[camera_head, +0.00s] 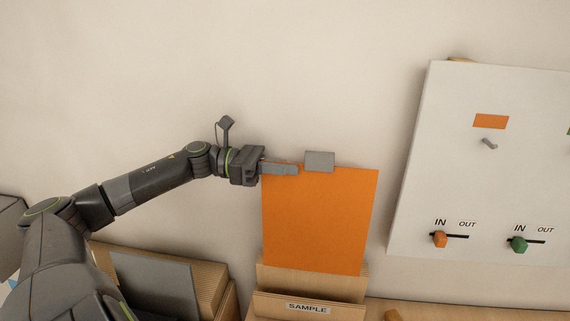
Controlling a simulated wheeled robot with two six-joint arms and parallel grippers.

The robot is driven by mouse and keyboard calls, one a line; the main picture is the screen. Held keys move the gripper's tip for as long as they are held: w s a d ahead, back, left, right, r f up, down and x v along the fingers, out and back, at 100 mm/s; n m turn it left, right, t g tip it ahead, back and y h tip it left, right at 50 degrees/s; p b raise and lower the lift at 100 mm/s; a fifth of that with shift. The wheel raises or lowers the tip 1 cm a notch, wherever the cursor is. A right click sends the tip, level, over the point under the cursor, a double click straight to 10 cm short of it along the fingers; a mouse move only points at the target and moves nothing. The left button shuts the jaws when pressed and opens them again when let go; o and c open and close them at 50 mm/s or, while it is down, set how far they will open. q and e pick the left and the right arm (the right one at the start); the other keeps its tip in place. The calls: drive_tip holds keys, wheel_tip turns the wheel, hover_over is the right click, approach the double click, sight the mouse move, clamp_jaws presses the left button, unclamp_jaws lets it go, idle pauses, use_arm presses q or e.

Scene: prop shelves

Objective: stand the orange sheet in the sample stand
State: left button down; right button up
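The orange sheet (318,225) is upright, a little tilted in the picture, with a grey tab (319,161) at its top edge. Its lower edge meets the wooden sample stand (312,283), which bears a SAMPLE label. I cannot tell whether the sheet sits in a slot or just above it. My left gripper (290,169) comes from the left. Its visible finger lies across the sheet's top left corner, ending just left of the tab. The other finger is not clear, so I cannot tell whether it grips. My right gripper is out of view.
At the right is a white panel (415,190) with an orange patch, a grey peg (488,143) and orange and green IN/OUT sliders. At lower left a grey sheet (155,282) leans on a wooden stand (210,285). The wall above is bare.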

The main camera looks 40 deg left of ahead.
sight(285, 185)
use_arm(q)
wheel_tip(285, 185, down, 4)
drive_tip(key=shift+r+b, duration=0.2)
drive_tip(key=shift+b, duration=1.05)
drive_tip(key=shift+f+b, duration=0.3)
drive_tip(key=shift+f, duration=0.05)
wheel_tip(285, 185, down, 5)
drive_tip(key=b, duration=0.3)
drive_tip(key=shift+r+b, duration=0.2)
drive_tip(key=shift+b, duration=0.15)
wheel_tip(285, 185, down, 10)
drive_tip(key=b, duration=0.8)
drive_tip(key=shift+f, duration=0.1)
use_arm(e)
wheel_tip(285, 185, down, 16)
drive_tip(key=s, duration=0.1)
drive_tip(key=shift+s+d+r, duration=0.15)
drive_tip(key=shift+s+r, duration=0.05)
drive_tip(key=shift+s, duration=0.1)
use_arm(q)
drive_tip(key=c, duration=2.1)
unclamp_jaws()
drive_tip(key=o, duration=0.5)
